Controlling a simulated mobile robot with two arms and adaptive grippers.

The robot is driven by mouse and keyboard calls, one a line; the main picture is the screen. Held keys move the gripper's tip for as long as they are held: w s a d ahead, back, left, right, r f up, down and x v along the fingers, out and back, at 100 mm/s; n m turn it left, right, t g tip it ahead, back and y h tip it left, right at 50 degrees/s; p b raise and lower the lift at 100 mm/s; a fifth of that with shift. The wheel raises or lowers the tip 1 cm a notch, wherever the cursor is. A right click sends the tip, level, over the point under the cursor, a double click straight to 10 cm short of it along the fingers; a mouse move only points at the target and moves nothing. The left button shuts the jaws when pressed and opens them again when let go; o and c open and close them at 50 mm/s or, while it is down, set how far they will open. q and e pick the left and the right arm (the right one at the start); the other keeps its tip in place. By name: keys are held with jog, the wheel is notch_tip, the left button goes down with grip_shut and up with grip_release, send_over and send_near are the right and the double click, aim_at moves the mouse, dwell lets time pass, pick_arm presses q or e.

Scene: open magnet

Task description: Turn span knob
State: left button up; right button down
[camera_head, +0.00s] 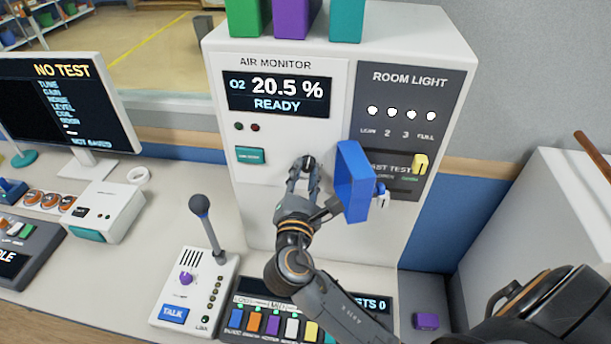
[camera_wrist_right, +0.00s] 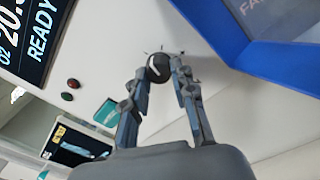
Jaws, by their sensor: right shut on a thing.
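The span knob (camera_head: 308,161) is a small dark round knob on the white front of the air monitor (camera_head: 240,185), below its display. In the right wrist view the knob (camera_wrist_right: 158,67) shows a white pointer mark on its dark face. My right gripper (camera_head: 304,170) is at the panel with its two fingers on either side of the knob, shut on it. In the right wrist view its fingertips (camera_wrist_right: 160,72) touch the knob from both sides. The display (camera_head: 277,91) reads O2 20.5 % and READY. My left gripper is in neither view.
A blue open cover (camera_head: 352,180) sticks out close to the right of my gripper, by the test panel with a yellow switch (camera_head: 420,163). A teal button (camera_head: 250,155) is to the left. A microphone unit (camera_head: 195,285) stands on the desk below.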

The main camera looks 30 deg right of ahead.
jog(key=shift+f+m+b, duration=0.15)
jog(key=shift+m+b, duration=0.35)
jog(key=shift+m, duration=1.1)
jog(key=c, duration=1.1)
grip_release()
jog(key=v, duration=1.2)
